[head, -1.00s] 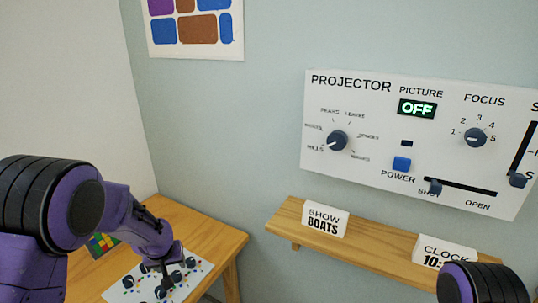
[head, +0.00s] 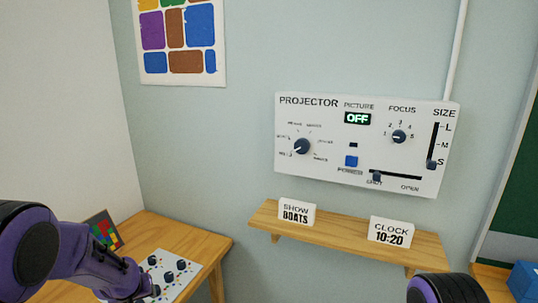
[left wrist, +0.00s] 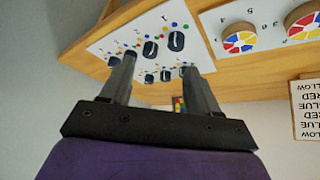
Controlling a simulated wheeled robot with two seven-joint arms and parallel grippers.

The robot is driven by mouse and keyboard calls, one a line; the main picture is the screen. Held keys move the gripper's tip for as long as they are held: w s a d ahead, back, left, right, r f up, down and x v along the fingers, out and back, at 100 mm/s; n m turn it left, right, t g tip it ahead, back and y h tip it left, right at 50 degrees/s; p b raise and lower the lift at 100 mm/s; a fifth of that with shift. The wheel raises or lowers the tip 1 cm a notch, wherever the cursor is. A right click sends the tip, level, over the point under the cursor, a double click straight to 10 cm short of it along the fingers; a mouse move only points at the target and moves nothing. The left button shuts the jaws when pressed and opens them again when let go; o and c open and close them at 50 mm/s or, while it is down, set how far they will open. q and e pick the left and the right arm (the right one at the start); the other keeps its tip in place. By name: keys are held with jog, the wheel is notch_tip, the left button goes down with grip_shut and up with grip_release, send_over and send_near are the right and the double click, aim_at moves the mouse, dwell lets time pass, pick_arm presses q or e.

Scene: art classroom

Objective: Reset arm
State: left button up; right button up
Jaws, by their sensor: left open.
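My left arm (head: 45,250) comes in from the lower left of the head view, bent over the wooden table. My left gripper (left wrist: 159,63) is open and empty in the left wrist view. Its two dark fingers stand apart in front of a white panel (left wrist: 190,22) with several black knobs and coloured dots. I cannot tell whether a finger touches it. A dark and purple link of my right arm (head: 447,289) shows at the bottom right of the head view; its gripper is out of frame.
The white projector panel (head: 315,180), its display reading OFF, hangs on the wall. Below, a wooden shelf (head: 345,232) holds signs reading SHOW BOATS and CLOCK 10:20. The wooden table (head: 205,237) bears the knob panel (head: 186,268). Colour wheels (left wrist: 238,38) show in the left wrist view.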

pick_arm(q)
jog(key=s+d+f+n+t+y+b, duration=0.2)
jog(key=s+d+f+b, duration=0.1)
jog(key=s+f, duration=1.25)
jog(key=s+d+f+g+b, duration=0.1)
jog(key=s+f, duration=0.3)
jog(key=s, duration=0.5)
jog(key=s+d+f+g+b, duration=0.1)
jog(key=s+f+g, duration=0.2)
jog(key=s, duration=0.7)
notch_tip(320, 180, down, 2)
jog(key=shift+s+d+f+h, duration=0.1)
jog(key=shift+s+d+h, duration=0.15)
jog(key=shift+s+h, duration=0.05)
pick_arm(e)
jog(key=f, duration=0.5)
jog(key=shift+w+d, duration=0.1)
jog(key=shift+w, duration=0.1)
